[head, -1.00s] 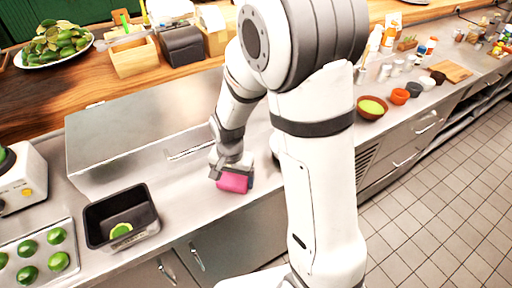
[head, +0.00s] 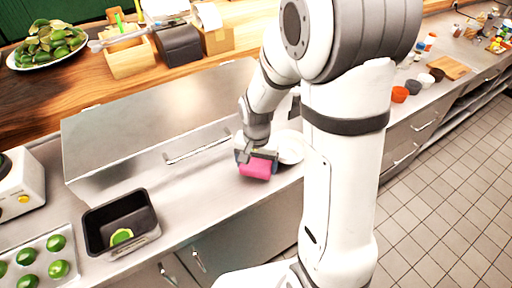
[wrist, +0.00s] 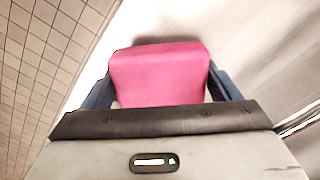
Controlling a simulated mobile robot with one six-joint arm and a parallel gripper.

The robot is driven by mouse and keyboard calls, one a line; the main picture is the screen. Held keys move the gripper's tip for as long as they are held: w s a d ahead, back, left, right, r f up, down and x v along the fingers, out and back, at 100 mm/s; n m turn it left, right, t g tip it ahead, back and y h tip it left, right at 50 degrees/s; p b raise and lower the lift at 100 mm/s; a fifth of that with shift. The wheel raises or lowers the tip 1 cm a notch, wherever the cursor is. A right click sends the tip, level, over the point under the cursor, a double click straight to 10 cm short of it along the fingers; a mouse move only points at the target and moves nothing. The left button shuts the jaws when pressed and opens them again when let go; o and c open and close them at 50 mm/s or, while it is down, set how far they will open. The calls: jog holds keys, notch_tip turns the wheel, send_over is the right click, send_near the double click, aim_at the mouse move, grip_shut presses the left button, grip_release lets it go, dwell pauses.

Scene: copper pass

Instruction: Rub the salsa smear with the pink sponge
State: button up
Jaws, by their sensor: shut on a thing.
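The pink sponge (head: 257,169) is between the fingers of my gripper (head: 257,160), which is shut on it, low over the steel counter (head: 205,208) near its front edge. In the wrist view the pink sponge (wrist: 160,75) fills the space between the two blue-grey fingers of my gripper (wrist: 160,88). I cannot tell whether the sponge touches the counter. No salsa smear shows in either view; the sponge, gripper or arm may hide it.
A steel box with a handle (head: 150,125) stands left of my gripper. A white round dish (head: 289,147) is just right of it, partly behind my arm. A black bin (head: 118,222) with a lime piece and a tray of limes (head: 42,262) stand at left.

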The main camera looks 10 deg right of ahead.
jog(key=shift+s+r, duration=0.15)
jog(key=shift+r, duration=0.5)
jog(key=shift+r+p, duration=0.7)
jog(key=shift+p, duration=0.1)
jog(key=shift+r+p, duration=0.95)
jog(key=shift+r, duration=0.4)
